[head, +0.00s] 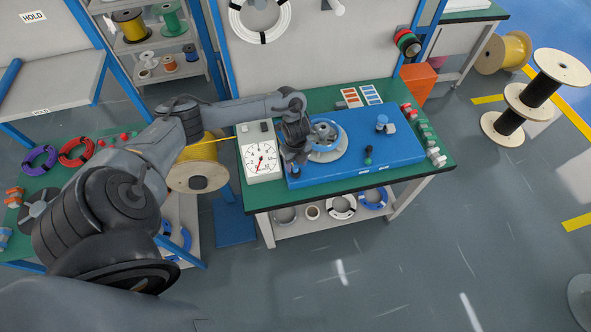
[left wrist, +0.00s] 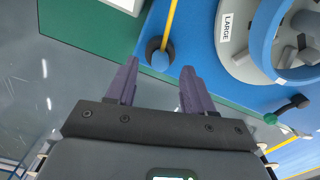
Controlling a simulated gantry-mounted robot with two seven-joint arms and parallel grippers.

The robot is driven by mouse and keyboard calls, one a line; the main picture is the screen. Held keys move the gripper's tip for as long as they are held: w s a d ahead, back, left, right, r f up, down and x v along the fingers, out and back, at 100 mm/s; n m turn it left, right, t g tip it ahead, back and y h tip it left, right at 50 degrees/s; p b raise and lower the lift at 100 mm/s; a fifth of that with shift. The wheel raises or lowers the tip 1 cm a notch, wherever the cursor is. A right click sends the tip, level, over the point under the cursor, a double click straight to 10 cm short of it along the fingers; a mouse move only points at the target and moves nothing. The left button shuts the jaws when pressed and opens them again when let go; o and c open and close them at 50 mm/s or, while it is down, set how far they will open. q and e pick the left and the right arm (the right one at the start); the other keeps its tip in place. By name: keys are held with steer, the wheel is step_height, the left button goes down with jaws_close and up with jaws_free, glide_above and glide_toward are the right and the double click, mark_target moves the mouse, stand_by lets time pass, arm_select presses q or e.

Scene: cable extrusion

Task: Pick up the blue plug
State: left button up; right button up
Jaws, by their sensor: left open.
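My left gripper (head: 294,170) hangs low over the left front part of the blue board (head: 400,155). In the left wrist view its two purple fingers (left wrist: 157,88) are apart with nothing between them. Beyond the fingertips a dark round fitting with a blue middle (left wrist: 160,58) sits near the board's edge, with a yellow line running from it; I cannot tell if this is the blue plug. A small blue cylinder (head: 382,121) stands farther right on the board beside a pale block. My right gripper is not in view.
A grey round fixture labelled LARGE (left wrist: 240,45), with a blue ring, is beside the gripper. A dial gauge (head: 261,160) is left. Coloured pieces (head: 420,125) line the green table's right side.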

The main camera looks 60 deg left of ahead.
arm_select(q)
steer(key=shift+f, duration=0.9)
jaws_close()
steer(key=shift+r, duration=0.1)
steer(key=shift+r, duration=0.5)
steer(key=r, duration=0.3)
steer(key=shift+w+d+r, duration=0.15)
steer(key=shift+d+r, duration=0.05)
steer(key=shift+d, duration=0.1)
steer(key=w+d+r+p, duration=0.3)
steer(key=d+r+p, duration=0.2)
steer(key=d, duration=0.5)
steer(key=shift+d+r, duration=0.25)
steer(key=shift+r, duration=0.45)
